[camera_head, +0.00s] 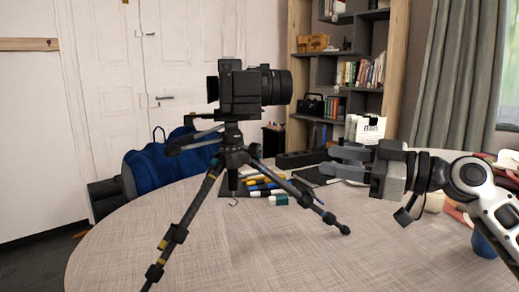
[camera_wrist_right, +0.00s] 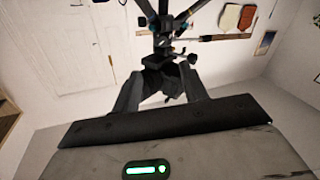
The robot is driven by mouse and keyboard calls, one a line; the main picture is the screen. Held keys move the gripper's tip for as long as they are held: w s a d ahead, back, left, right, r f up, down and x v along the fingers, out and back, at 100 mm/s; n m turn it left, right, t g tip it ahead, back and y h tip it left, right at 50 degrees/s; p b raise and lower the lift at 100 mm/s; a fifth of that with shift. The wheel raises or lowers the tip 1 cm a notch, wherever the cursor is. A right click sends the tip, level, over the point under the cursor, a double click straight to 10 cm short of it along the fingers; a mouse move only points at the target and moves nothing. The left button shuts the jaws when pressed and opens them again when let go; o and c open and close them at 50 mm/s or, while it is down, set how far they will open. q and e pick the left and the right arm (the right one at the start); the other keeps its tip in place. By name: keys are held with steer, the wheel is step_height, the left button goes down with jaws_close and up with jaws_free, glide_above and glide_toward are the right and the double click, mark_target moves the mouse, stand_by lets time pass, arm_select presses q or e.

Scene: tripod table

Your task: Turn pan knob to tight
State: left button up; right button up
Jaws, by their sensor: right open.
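A black camera (camera_head: 252,90) sits upright on a black tripod (camera_head: 180,225) that stands on the round table (camera_head: 290,250). The tripod head (camera_head: 232,135) is below the camera, with handles (camera_head: 195,138) reaching left. I cannot pick out the pan knob for certain. My right gripper (camera_head: 328,161) is open and empty, to the right of the tripod head and apart from it, its fingers pointing left. In the right wrist view the tripod (camera_wrist_right: 163,28) appears upside down beyond the open fingers (camera_wrist_right: 161,80). My left gripper is not in view.
Several coloured blocks (camera_head: 268,186) lie on a dark mat behind the tripod legs. A blue bag (camera_head: 160,168) is behind the table at left. A dark blue cup (camera_head: 484,245) stands below my right arm. The front of the table is clear.

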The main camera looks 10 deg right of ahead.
mark_target(259, 149)
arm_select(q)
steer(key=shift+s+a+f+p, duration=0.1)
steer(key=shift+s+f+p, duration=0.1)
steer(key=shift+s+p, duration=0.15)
arm_select(e)
steer(key=x, duration=1.5)
steer(key=shift+s+a, duration=0.15)
steer(key=shift+s, duration=0.05)
jaws_close()
steer(key=shift+r+m+p, duration=0.2)
steer(key=shift+m+p, duration=0.2)
steer(key=shift+p, duration=0.05)
steer(key=shift+m+p, duration=0.45)
steer(key=shift+m, duration=0.05)
steer(key=shift+f+m, duration=0.15)
steer(key=shift+m, duration=0.45)
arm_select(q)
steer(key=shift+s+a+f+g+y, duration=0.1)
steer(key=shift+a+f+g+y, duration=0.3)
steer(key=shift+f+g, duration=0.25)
arm_select(e)
jaws_free()
